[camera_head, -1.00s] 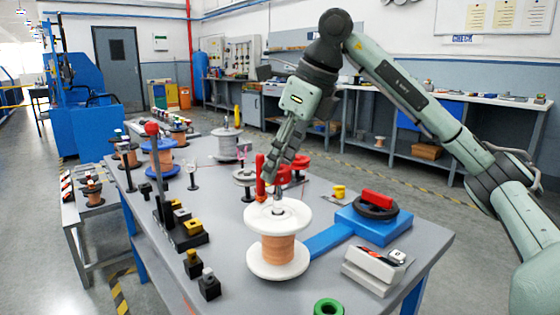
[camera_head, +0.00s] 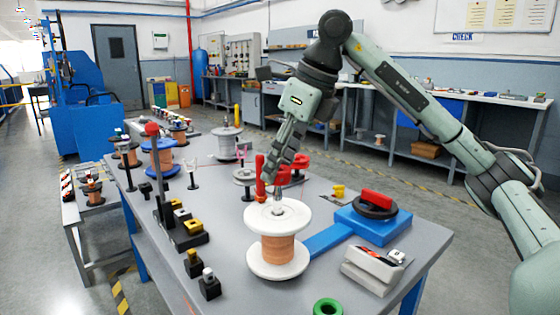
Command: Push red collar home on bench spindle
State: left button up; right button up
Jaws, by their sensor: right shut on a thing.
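A copper-wound spool (camera_head: 278,248) with white flanges stands upright near the front of the grey bench. A pale metal spindle tip (camera_head: 278,207) shows above its top flange. My right gripper (camera_head: 272,180) points down just above this tip, its fingers shut. A red upright piece (camera_head: 261,178), which looks like the red collar, shows at the left side of the fingers. The fingers hide part of it, and I cannot tell whether it touches the spindle. My left gripper is not in view.
A blue block (camera_head: 372,227) with a black ring and red handle (camera_head: 376,200) is right of the spool. A grey box (camera_head: 372,272) and green ring (camera_head: 328,307) lie in front. A rack of small blocks (camera_head: 188,238) stands left. Red parts (camera_head: 298,162) and pulleys sit behind.

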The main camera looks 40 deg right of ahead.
aim_at(281, 196)
jog(key=shift+f, duration=0.2)
jog(key=shift+f+b, duration=1)
jog(key=shift+f, duration=0.35)
jog(key=shift+f, duration=0.1)
dwell(0.5)
jog(key=shift+f+b, duration=0.85)
jog(key=shift+f, duration=0.5)
jog(key=shift+f, duration=0.1)
jog(key=shift+f, duration=0.25)
jog(key=shift+f+b, duration=0.25)
jog(key=shift+b, duration=0.05)
